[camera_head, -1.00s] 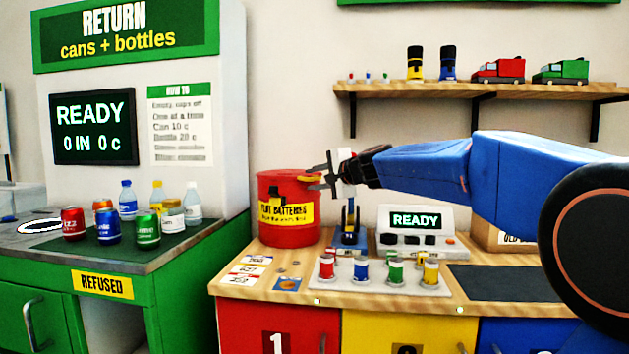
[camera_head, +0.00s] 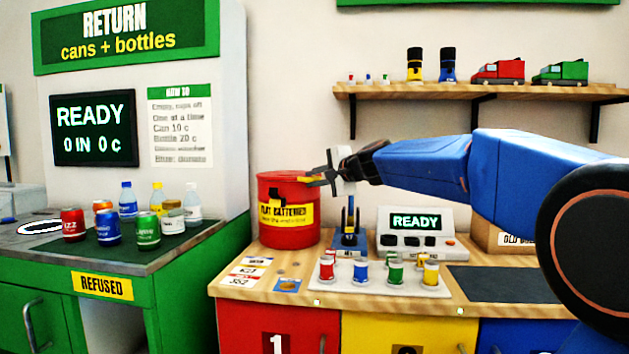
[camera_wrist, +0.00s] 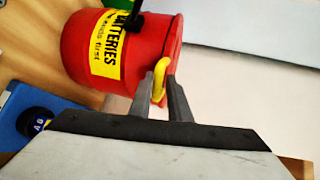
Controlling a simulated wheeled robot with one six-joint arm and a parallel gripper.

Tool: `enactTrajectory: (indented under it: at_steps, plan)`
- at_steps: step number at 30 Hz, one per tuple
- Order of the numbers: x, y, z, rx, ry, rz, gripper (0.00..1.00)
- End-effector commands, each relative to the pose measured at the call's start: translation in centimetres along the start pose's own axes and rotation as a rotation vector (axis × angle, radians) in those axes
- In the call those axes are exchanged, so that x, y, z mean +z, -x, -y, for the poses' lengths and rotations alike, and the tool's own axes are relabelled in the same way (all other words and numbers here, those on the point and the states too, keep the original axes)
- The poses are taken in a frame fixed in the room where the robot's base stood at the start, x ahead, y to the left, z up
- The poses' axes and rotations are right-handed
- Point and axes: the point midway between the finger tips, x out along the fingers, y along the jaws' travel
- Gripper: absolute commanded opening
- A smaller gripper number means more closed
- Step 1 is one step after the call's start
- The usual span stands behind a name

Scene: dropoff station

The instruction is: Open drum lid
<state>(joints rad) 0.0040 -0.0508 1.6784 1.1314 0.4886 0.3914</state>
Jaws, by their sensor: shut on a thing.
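The red drum (camera_head: 270,224) with a yellow batteries label stands on the left end of the wooden counter. Its flat lid (camera_head: 285,176) is on top and looks closed. My gripper (camera_head: 312,178) reaches in from the right at the lid's edge. In the wrist view my fingertips (camera_wrist: 160,95) are shut on a yellow loop handle (camera_wrist: 160,76) at the rim of the drum, which also shows there (camera_wrist: 100,50). A black part sticks out of the drum's side by the label.
A blue stand (camera_head: 350,238) and a small grey console (camera_head: 414,230) reading READY are right of the drum. Several small coloured cells stand on a white tray (camera_head: 440,291) in front. A wall shelf (camera_head: 480,92) is above my arm.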

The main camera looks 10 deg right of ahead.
Motion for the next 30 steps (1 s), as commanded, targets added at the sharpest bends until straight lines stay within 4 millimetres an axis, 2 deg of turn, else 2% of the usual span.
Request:
enactTrajectory:
  at_steps: [8, 14, 30]
  plan:
    - [-0.1, 0.1, 0.6, 0.023, -0.022, 0.005, 0.0]
    - [-0.2, 0.2, 1.8, 0.059, -0.06, 0.012, 0.0]
    - [-1.3, 0.5, 7.1, 0.238, -0.238, 0.052, 0.0]
